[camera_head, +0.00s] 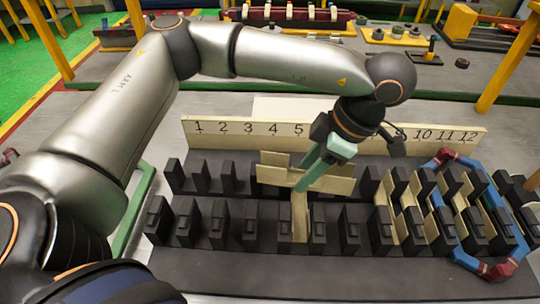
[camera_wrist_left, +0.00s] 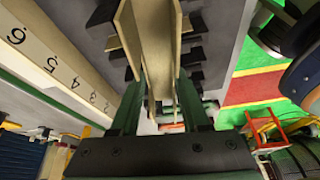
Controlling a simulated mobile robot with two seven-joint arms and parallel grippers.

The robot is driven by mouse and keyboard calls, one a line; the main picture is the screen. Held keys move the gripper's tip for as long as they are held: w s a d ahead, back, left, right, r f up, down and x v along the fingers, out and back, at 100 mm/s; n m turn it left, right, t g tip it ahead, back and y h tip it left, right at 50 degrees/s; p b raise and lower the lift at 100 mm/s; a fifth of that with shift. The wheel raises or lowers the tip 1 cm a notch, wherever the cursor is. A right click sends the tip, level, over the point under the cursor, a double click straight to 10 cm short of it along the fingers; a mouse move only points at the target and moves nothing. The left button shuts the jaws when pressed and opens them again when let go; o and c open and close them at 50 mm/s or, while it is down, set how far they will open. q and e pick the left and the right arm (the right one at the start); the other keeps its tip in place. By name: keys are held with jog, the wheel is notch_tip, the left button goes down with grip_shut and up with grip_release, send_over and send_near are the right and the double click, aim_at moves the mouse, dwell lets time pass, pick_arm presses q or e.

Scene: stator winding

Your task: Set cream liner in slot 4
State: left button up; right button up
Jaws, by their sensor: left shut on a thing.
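The cream liner (camera_head: 300,214) is a pale folded channel. My left gripper (camera_head: 322,170) is shut on it with its green fingers, and they cover part of it. In the left wrist view the liner (camera_wrist_left: 150,45) shows as a U-shaped channel between the two fingers (camera_wrist_left: 158,105). The liner runs front to back over the black teeth of the stator block (camera_head: 235,270), below the printed 5 in the head view. Whether it touches the block, I cannot tell. Slot 4 (camera_head: 267,228), counted from the left, lies just left of its front end and looks empty there. My right gripper is not in view.
A cream board (camera_head: 212,137) numbered 1 to 12 stands behind the teeth. The left slots look empty. A yellow post (camera_head: 508,62) stands at the back right.

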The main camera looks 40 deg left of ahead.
aim_at(270, 160)
pick_arm(q)
jog(key=a+n+g+h, duration=0.1)
jog(key=a+n, duration=0.1)
jog(key=n, duration=0.3)
jog(key=a+n+g+h, duration=0.1)
jog(key=n+h, duration=0.1)
jog(key=n, duration=0.3)
jog(key=a+n+h, duration=0.1)
jog(key=a+n, duration=0.1)
jog(key=n, duration=0.2)
jog(key=shift+s+a+f+n+g+h, duration=0.25)
jog(key=shift+s+a+n+g+h, duration=0.1)
jog(key=shift+s+n+g+h, duration=0.05)
jog(key=n, duration=0.1)
jog(key=a+n+h, duration=0.1)
jog(key=n, duration=0.2)
jog(key=shift+s+a+n+t+h, duration=0.15)
jog(key=shift+a+n+t+h, duration=0.15)
jog(key=shift+n+h, duration=0.1)
notch_tip(270, 160, down, 4)
jog(key=b, duration=0.3)
jog(key=shift+f, duration=0.15)
jog(key=shift+f, duration=0.2)
jog(key=shift+f+b, duration=1.2)
jog(key=shift+f, duration=0.3)
jog(key=shift+f, duration=0.35)
jog(key=shift+f+b, duration=0.6)
jog(key=shift+f, duration=0.05)
jog(key=shift+f+b, duration=0.3)
jog(key=shift+f, duration=0.2)
